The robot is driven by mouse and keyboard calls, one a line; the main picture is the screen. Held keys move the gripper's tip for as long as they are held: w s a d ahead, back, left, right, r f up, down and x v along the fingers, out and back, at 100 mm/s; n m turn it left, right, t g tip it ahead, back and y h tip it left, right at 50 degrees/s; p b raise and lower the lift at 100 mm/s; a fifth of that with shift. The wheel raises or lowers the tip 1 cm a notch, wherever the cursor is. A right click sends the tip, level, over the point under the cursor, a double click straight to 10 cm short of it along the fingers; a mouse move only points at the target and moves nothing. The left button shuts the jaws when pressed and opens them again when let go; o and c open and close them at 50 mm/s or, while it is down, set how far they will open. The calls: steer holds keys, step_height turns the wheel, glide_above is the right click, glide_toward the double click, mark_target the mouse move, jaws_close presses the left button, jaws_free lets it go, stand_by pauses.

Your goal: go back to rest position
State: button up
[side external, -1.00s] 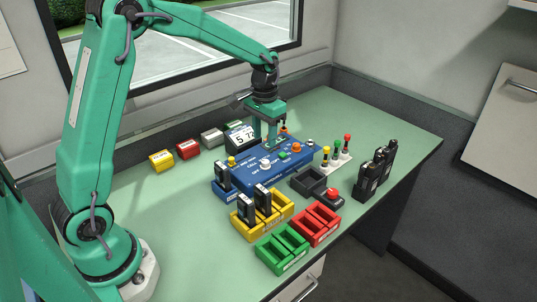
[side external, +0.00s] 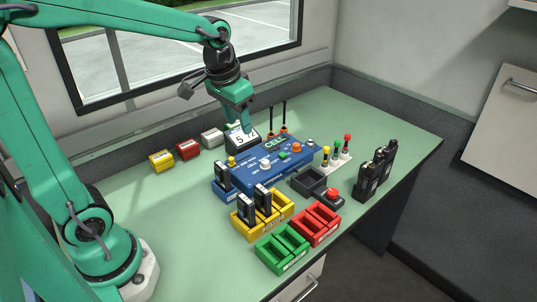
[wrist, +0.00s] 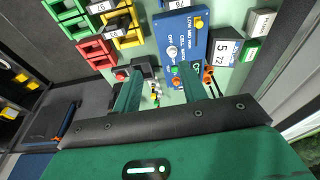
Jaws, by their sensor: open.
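My gripper (side external: 244,122) is raised above the back of the table, in front of the window. It is open and empty, with its fingers pointing down near the small numbered display (side external: 241,139). In the wrist view my gripper (wrist: 161,82) shows two green fingers apart with nothing held between them. The blue control panel (side external: 245,178) lies below and to the right, apart from the fingers. Its knobs and buttons also show in the wrist view, where the panel (wrist: 183,28) is beyond the fingers.
Yellow (side external: 160,161), red (side external: 188,150) and grey (side external: 212,138) blocks stand along the back. Yellow (side external: 243,228), green (side external: 270,261) and red (side external: 308,239) bins stand in front. Black radios (side external: 369,180) stand at right. The table's left part is clear.

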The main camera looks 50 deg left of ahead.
steer(key=s+d+r+t, duration=0.1)
steer(key=s+d+t, duration=0.1)
steer(key=s, duration=1.1)
steer(key=shift+s+r+t, duration=0.15)
steer(key=shift+r+t, duration=0.2)
steer(key=shift+t, duration=0.15)
